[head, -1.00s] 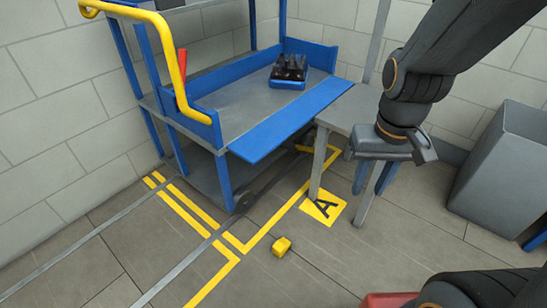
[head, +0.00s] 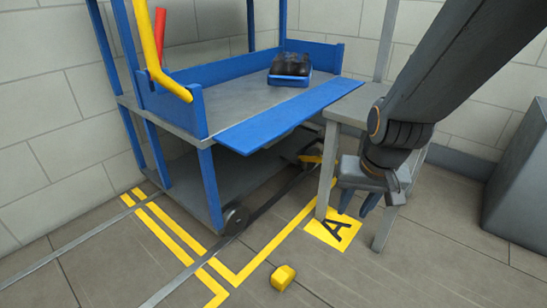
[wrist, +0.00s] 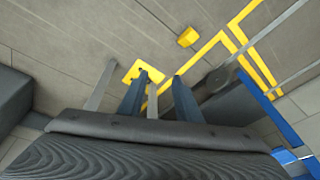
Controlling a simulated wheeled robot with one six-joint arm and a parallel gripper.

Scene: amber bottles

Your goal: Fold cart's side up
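The cart (head: 225,100) stands left of centre in the head view, with a grey deck and blue rails. Its near blue side (head: 285,115) is folded down and sticks outward, roughly level with the deck edge. A blue crate of dark bottles (head: 290,80) sits at the back right of the deck. My gripper (head: 357,208) points down at the right, beside the grey stand and apart from the folded side. Its two fingers are spread with nothing between them, also in the wrist view (wrist: 160,84). Blue cart parts show at the wrist view's right edge (wrist: 258,100).
A grey stand (head: 345,113) is close to the side's right end. A yellow floor plate marked A (head: 333,234) lies below, and a small yellow block (head: 283,277) is on the floor. A grey bin (head: 520,170) stands at the right. Floor in front of the cart is mostly clear.

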